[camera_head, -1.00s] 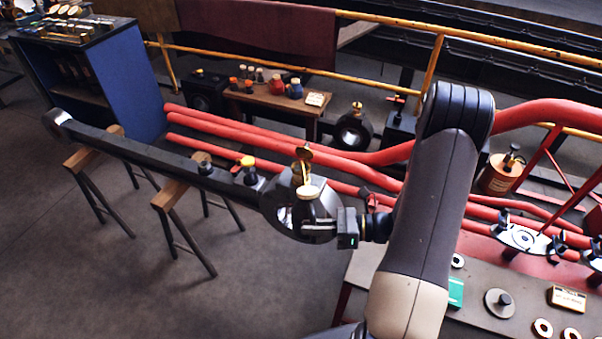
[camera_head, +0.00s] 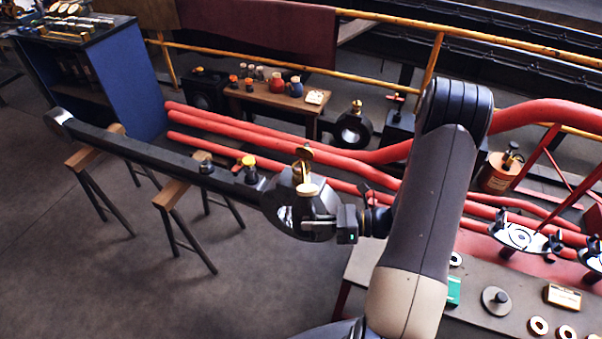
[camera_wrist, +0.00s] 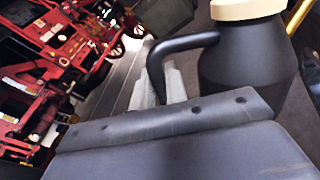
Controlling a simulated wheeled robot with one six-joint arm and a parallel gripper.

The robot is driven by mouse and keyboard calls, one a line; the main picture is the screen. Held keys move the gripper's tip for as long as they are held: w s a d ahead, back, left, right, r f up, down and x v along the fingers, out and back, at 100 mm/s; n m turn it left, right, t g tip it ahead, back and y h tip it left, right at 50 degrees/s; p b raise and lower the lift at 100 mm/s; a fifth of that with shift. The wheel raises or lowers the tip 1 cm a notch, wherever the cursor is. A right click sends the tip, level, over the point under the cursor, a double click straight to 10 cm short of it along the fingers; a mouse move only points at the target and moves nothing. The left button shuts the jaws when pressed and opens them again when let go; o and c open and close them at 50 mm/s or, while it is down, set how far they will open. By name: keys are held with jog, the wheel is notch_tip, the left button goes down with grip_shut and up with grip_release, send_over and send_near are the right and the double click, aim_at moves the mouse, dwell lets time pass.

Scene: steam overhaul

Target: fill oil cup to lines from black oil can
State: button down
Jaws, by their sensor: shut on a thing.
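The black oil can (camera_wrist: 245,65) has a cream collar and a curved black handle, and fills the upper right of the wrist view. My gripper (camera_wrist: 170,85) is shut on its handle. In the head view my gripper (camera_head: 320,226) is at the round end of a long dark rod (camera_head: 150,155), with the can's cream collar (camera_head: 308,190) just above it. A brass lid (camera_head: 303,153) stands raised over this end, seemingly the oil cup's. The cup's lines, its oil level and the can's spout tip are hidden or too small to tell.
The rod rests on wooden-topped trestles (camera_head: 170,195). Red pipes (camera_head: 260,133) run behind it. A small table (camera_head: 275,100) with jars stands at the back. A grey bench (camera_head: 470,300) with rings and boxes is at the lower right. Floor at the lower left is clear.

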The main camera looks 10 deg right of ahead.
jog(key=shift+w+r+p, duration=0.1)
jog(key=shift+r+p, duration=0.55)
jog(key=shift+p, duration=0.1)
jog(key=shift+r, duration=0.1)
dwell(4.8)
jog(key=shift+w+r+m+p, duration=0.15)
jog(key=shift+r+m+p, duration=0.35)
jog(key=shift+p, duration=0.3)
dwell(1.6)
